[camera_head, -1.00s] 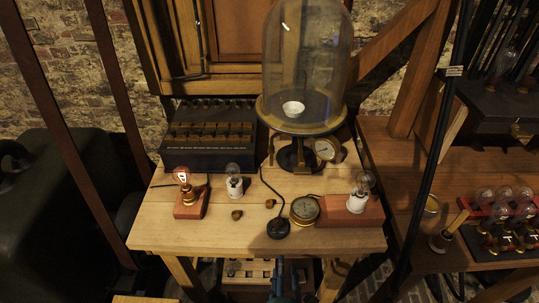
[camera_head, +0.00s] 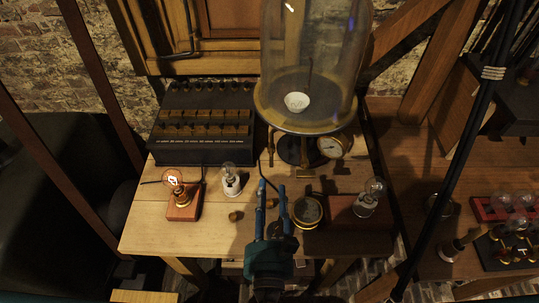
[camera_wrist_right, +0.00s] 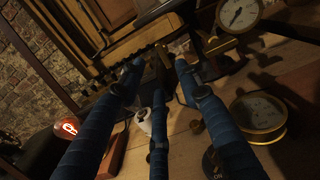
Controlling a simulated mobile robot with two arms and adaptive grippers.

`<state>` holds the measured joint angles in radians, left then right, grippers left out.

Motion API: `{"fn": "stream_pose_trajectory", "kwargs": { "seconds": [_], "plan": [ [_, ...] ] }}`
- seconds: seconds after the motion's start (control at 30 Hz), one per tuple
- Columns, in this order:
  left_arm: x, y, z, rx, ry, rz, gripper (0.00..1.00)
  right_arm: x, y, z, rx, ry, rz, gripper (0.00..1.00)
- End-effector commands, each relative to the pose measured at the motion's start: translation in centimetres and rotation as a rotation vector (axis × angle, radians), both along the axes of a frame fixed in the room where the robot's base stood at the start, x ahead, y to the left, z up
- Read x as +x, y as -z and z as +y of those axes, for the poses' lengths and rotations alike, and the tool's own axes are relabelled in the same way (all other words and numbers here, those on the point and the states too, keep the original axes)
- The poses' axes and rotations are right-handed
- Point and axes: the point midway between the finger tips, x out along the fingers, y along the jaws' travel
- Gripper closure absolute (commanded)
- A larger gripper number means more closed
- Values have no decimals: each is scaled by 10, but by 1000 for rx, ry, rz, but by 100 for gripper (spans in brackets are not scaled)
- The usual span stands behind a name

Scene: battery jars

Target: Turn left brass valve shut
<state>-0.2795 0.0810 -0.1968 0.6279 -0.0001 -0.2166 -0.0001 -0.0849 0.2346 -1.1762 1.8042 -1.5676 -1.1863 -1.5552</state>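The glass bell jar (camera_head: 305,60) stands on a dark round plate over a black pedestal. The left brass valve (camera_head: 271,148) appears as a thin upright brass piece under the plate's left side. In the right wrist view a brass piece (camera_wrist_right: 164,62), apparently this valve, shows between and beyond the fingers. A second brass handle (camera_head: 303,178) lies crosswise in front of the pedestal. My right gripper (camera_head: 272,187) is open, its blue fingers spread and pointing toward the pedestal. It looks empty, and I see no contact with the valve. My left gripper is not in view.
A dark battery box (camera_head: 205,125) stands at the back left. A lit bulb on a wooden block (camera_head: 183,210), a white-based bulb (camera_head: 231,182), a brass gauge (camera_head: 308,211) and another bulb (camera_head: 369,198) stand around the gripper. A dial (camera_head: 332,147) hangs by the pedestal. The front left is mostly clear.

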Motion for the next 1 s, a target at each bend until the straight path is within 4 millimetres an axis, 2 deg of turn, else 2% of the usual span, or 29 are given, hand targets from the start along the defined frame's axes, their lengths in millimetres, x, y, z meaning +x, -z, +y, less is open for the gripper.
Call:
{"fn": "stream_pose_trajectory", "kwargs": {
  "seconds": [0.1, 0.2, 0.3, 0.4, 0.5, 0.67, 0.9, 1.0],
  "plan": [
    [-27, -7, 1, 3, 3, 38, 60, 23, -4, -1, -2, 2, -4, 66],
    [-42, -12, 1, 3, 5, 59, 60, 43, -4, -1, -2, 2, -3, 66],
    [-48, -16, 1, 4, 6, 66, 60, 62, -4, -1, -1, 2, -3, 66],
    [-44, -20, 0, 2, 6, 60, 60, 76, -2, 0, -1, 1, 0, 66],
    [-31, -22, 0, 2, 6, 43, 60, 86, -1, 0, 0, 1, 0, 66],
    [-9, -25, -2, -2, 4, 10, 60, 93, 0, 0, 1, 1, 3, 66],
    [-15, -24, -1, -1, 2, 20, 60, 94, 1, 0, 1, 1, 2, 66],
    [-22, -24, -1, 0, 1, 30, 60, 93, 1, 0, 1, 1, 2, 86]
  ]
}}
